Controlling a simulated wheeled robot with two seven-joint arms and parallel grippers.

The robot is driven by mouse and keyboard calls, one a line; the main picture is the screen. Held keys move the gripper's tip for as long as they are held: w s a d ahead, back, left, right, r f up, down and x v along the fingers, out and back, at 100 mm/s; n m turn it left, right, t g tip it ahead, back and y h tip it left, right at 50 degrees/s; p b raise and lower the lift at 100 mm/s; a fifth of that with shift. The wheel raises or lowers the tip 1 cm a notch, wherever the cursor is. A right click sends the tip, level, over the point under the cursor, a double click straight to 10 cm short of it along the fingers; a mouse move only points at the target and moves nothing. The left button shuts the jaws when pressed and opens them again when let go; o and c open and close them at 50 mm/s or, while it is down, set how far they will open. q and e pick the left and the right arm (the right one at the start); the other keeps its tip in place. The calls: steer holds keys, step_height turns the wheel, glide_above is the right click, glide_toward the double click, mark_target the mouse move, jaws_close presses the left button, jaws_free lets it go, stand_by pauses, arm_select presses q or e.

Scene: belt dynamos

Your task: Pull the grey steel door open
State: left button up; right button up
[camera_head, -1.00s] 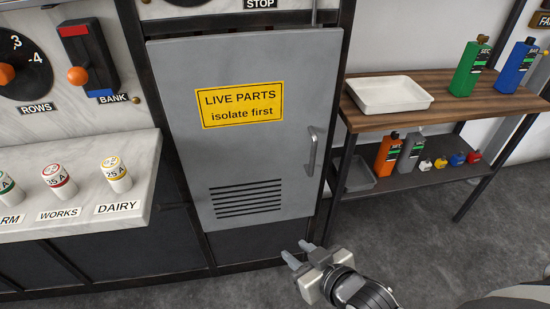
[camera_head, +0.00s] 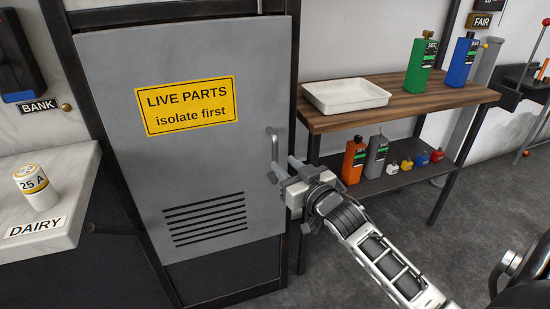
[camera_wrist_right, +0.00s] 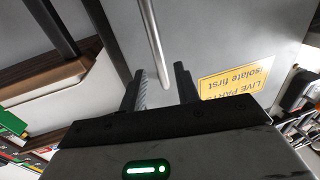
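The grey steel door (camera_head: 215,60) fills the left middle of the head view, with a yellow "LIVE PARTS isolate first" sign (camera_head: 187,105) and a louvred vent (camera_head: 205,218). Its upright grey bar handle (camera_head: 274,150) is near the right edge. My right gripper (camera_head: 284,167) is at the lower part of the handle. In the right wrist view the handle bar (camera_wrist_right: 150,45) runs down between the two spread fingers (camera_wrist_right: 161,82), with space on both sides. The gripper is open and not closed on the bar. My left gripper is out of view.
Right of the door stands a wooden-topped shelf table (camera_head: 455,96) with a white tray (camera_head: 345,95), a green bottle (camera_head: 420,68) and a blue bottle (camera_head: 462,67). Its lower shelf holds an orange bottle (camera_head: 353,161) and small items. A marble ledge (camera_head: 75,180) is at left.

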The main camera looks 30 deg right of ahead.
mark_target(276, 157)
steer(key=shift+w+d, duration=0.1)
steer(key=shift+w, duration=2.7)
jaws_close()
